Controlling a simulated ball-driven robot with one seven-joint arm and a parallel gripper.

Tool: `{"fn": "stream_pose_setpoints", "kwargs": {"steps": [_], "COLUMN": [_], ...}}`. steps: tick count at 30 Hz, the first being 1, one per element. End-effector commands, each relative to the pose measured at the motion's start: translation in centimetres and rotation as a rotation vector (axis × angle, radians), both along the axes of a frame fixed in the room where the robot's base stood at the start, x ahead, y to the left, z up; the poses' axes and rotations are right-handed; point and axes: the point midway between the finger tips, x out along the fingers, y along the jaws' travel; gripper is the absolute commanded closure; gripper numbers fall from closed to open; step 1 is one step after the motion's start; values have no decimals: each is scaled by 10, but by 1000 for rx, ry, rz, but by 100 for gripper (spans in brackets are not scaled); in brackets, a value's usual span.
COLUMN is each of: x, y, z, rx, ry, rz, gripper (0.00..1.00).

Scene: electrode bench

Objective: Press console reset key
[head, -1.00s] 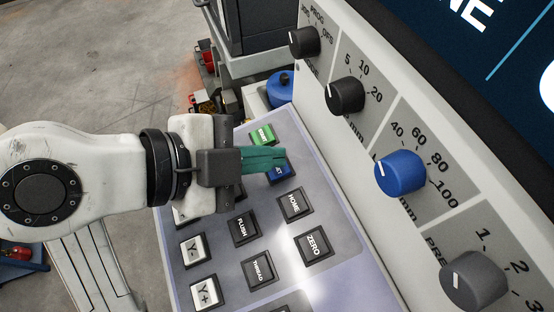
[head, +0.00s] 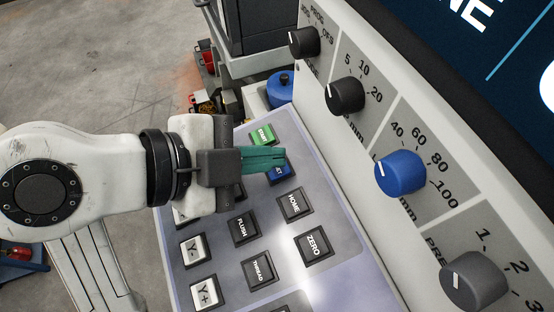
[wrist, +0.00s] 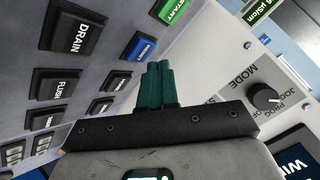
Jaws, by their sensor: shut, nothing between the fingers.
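The console key panel (head: 340,256) slopes below my arm. A blue key (head: 279,170) lies under my fingertips in the head view, its label partly covered and ending in "T". The blue key also shows in the wrist view (wrist: 139,47), just left of my fingertips, its label too small to read surely. My gripper (head: 284,158) is shut and empty, its green fingers together and pointing right over the panel. It also shows in the wrist view (wrist: 158,65). I cannot tell whether the fingertips touch the blue key.
The green START key (head: 262,135) is just above the fingers. HOME (head: 294,204), ZERO (head: 314,245), FLUSH (head: 243,229) and THREAD (head: 259,270) keys lie below. An upright face with a blue knob (head: 401,172) and several dark knobs rises at right.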

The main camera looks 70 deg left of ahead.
Motion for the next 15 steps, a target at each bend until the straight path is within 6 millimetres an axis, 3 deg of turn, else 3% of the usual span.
{"fn": "stream_pose_setpoints", "kwargs": {"steps": [15], "x": [2], "y": [0], "z": [-8], "rx": [1], "ry": [0], "rz": [-1], "gripper": [100]}}
